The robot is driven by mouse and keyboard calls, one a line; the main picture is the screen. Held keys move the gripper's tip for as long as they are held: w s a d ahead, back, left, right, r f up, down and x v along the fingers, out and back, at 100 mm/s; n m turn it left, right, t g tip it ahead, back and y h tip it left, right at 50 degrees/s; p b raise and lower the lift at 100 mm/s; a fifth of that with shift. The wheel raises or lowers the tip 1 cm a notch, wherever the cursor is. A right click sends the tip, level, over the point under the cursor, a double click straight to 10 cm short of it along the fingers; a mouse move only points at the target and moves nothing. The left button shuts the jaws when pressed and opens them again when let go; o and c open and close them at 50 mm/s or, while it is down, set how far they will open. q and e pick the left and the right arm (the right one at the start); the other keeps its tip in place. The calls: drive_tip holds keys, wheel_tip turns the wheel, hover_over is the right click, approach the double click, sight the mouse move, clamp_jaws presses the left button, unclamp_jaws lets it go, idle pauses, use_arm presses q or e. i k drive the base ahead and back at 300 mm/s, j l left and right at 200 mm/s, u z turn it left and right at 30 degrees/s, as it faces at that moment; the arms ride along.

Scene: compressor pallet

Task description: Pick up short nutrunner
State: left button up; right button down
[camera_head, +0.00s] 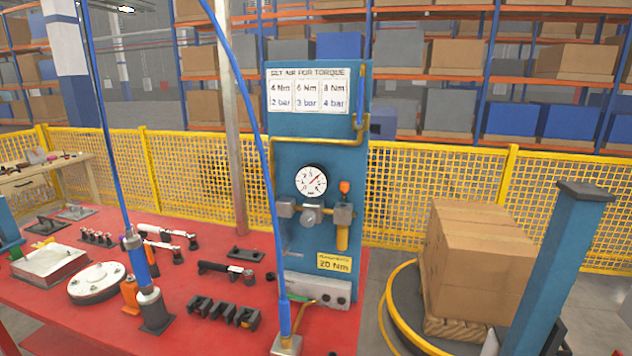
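A blue and silver air tool (143,268) stands upright in a dark holder on the red table. A blue hose runs up from its top, and an orange part is beside its lower end. A second blue hose comes down to a silver block-shaped part (287,344) at the bottom edge, where the picture cuts it off. I cannot tell which of these is the short nutrunner. Neither of my grippers shows clearly in this view.
The red table (190,318) holds a round white flange (97,282), black clip holders (222,312) and a black tool (226,270). A blue gauge panel (318,150) stands behind. Cardboard boxes (478,262) and a blue post (556,270) are at right.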

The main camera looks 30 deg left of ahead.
sight(149, 294)
drive_tip(key=u, duration=2.15)
